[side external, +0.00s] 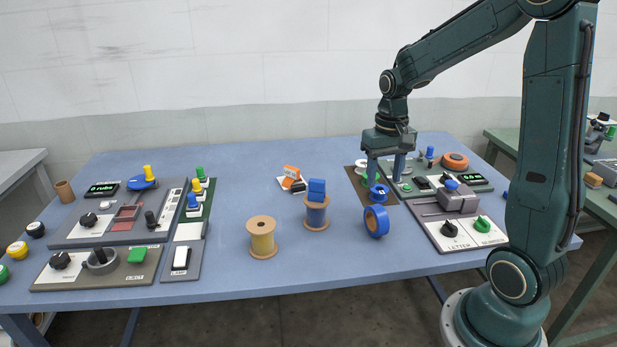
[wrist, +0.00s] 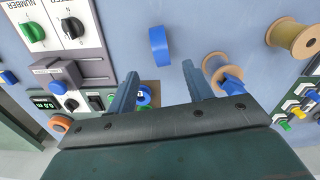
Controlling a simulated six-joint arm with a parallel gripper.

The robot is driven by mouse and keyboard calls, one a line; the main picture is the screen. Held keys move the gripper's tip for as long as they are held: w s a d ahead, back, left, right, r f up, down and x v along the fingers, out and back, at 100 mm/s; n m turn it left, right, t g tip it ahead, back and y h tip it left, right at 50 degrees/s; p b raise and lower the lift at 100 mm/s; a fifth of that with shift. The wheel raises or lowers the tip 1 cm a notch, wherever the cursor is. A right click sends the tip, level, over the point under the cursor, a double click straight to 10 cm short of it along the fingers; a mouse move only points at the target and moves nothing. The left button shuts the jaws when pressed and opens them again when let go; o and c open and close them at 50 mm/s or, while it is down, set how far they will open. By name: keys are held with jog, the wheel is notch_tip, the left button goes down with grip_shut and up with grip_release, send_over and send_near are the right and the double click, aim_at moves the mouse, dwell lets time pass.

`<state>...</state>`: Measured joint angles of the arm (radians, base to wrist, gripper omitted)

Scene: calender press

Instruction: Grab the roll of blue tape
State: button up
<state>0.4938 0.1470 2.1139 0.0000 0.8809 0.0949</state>
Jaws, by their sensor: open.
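The roll of blue tape (side external: 377,221) stands on its edge on the blue table, with its round opening showing in the side external view. In the wrist view the roll (wrist: 159,46) is a blue band ahead of the fingertips, roughly centred between them. My gripper (side external: 384,182) points down, open and empty, behind the tape and apart from it. It also shows in the wrist view (wrist: 160,72), with its two fingers spread. A smaller blue ring-shaped piece (side external: 378,192) sits on a brown mat below my gripper, partly behind the left finger.
A wooden spool with blue winding (side external: 317,213) carries a blue block (side external: 316,190) left of the tape. A yellow spool (side external: 262,238) stands farther left. A grey control panel (side external: 455,230) with knobs lies close right of the tape. The table in front of the tape is clear.

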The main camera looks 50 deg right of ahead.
aim_at(379, 209)
jog(key=shift+f, duration=2.85)
jog(key=shift+f, duration=0.1)
jog(key=shift+w+f, duration=0.1)
jog(key=shift+f, duration=2.4)
jog(key=c, duration=1.1)
